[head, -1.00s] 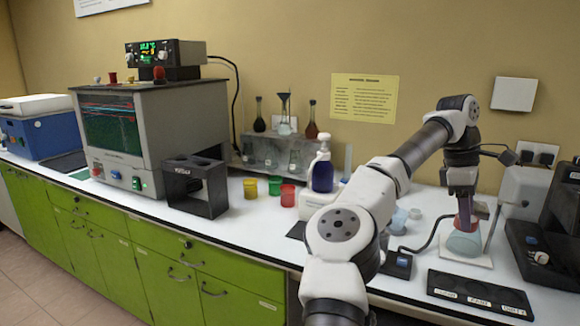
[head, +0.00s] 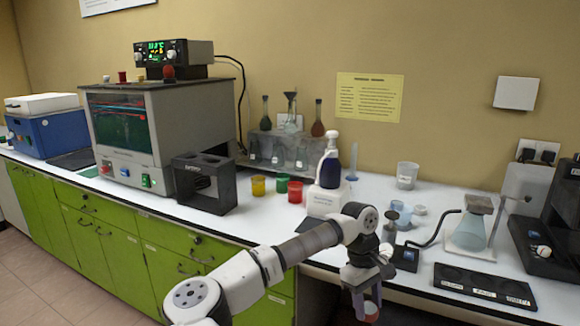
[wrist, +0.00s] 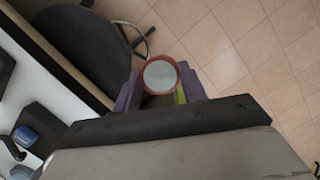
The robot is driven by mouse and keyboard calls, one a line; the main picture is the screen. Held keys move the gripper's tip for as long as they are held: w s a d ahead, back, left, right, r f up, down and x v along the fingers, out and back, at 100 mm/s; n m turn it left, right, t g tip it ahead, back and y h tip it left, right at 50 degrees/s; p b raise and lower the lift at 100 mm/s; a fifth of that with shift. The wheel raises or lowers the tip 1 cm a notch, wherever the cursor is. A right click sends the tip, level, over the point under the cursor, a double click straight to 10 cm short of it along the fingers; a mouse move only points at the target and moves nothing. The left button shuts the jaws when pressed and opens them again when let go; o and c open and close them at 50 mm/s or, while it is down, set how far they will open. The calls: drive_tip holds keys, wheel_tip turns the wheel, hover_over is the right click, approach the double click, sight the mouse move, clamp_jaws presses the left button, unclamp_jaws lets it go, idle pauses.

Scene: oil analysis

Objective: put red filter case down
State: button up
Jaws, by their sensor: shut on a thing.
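My gripper (head: 364,302) is low in front of the counter's front edge in the head view. In the wrist view, the case (wrist: 160,75) is round, with a red rim and a pale grey face. It sits between the purple fingers of my gripper (wrist: 160,88), which are shut on it. Tiled floor lies behind it in that view, and the counter edge is to the left.
The white counter (head: 420,276) carries a black labelled tray (head: 485,284) with round recesses. A flask (head: 475,228) stands behind it on a white base. Yellow (head: 258,186), green (head: 282,185) and red (head: 296,192) cups stand further left. A dark round seat (wrist: 80,50) is near the counter.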

drive_tip(key=a+f+m, duration=0.1)
drive_tip(key=a+f, duration=0.8)
drive_tip(key=f, duration=0.2)
drive_tip(key=s+a+f+m, duration=0.1)
drive_tip(key=a+f+m, duration=0.1)
drive_tip(key=a+f, duration=0.7)
wheel_tip(320, 180, down, 2)
drive_tip(key=shift+f+m+y, duration=0.1)
drive_tip(key=shift+m+y, duration=0.2)
drive_tip(key=shift+y, duration=0.1)
